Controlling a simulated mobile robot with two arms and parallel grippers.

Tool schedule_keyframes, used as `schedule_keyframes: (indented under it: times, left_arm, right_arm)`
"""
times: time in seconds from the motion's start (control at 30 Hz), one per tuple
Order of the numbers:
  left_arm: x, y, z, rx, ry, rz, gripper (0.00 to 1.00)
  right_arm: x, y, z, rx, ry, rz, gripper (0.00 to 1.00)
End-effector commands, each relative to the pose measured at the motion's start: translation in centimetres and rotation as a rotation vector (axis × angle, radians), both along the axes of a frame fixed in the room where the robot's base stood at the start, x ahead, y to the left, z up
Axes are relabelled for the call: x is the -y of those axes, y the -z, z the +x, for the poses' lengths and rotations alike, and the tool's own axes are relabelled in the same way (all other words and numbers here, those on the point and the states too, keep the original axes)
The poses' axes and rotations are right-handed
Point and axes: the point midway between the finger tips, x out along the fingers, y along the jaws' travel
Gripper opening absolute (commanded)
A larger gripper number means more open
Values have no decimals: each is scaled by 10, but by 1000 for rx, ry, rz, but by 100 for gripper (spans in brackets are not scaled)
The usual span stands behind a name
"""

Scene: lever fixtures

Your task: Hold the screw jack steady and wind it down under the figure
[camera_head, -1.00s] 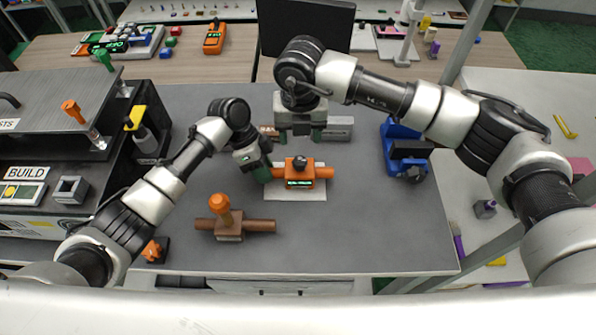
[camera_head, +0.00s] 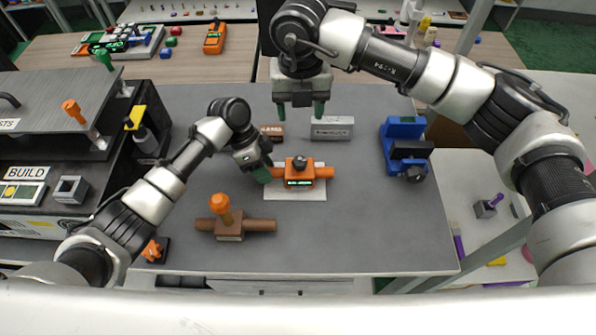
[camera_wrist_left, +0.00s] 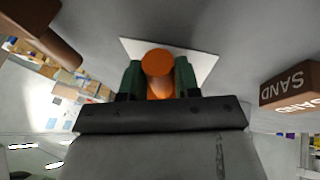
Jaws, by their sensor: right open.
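The orange screw jack (camera_head: 300,172) sits on a white card on the grey table. It has a bar out to each side, a black knob on top and a small lit green display on its front, too small to read. My left gripper (camera_head: 264,172) is at its left bar end. In the left wrist view its two green fingers (camera_wrist_left: 159,80) close around the orange bar end (camera_wrist_left: 158,62). My right gripper (camera_head: 299,108) is open and empty, fingers down, behind and above the jack, apart from it.
A brown fixture with an orange knob (camera_head: 229,229) stands front left of the jack. A brown SAND block (camera_head: 271,131) and a grey labelled block (camera_head: 332,129) lie behind it. A blue device (camera_head: 404,146) stands at right. The table front right is clear.

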Motion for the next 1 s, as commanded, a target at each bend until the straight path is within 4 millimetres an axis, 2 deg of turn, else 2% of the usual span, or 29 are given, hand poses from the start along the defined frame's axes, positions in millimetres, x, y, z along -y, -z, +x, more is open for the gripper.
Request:
schedule_keyframes:
  times: [0.03, 0.13, 0.17, 0.4, 0.53, 1.0]
  left_arm:
    - [0, 0, 0, 0, 1, -1, 40]
    - [0, 0, 0, 0, 0, 0, 56]
    - [0, 0, 0, 0, 0, 0, 58]
    - [0, 0, 0, 0, 0, 0, 58]
    - [-3, -7, 3, 2, -1, 0, 58]
    - [-38, -87, 29, 3, 0, 0, 58]
  right_arm:
    - [0, 0, 0, 0, 0, 0, 57]
    - [0, 0, 0, 0, 0, 0, 57]
    - [0, 0, 0, 0, 0, 0, 57]
    - [0, 0, 0, 0, 0, 0, 57]
    - [0, 0, 0, 0, 0, 0, 57]
    - [0, 0, 0, 0, 0, 0, 57]
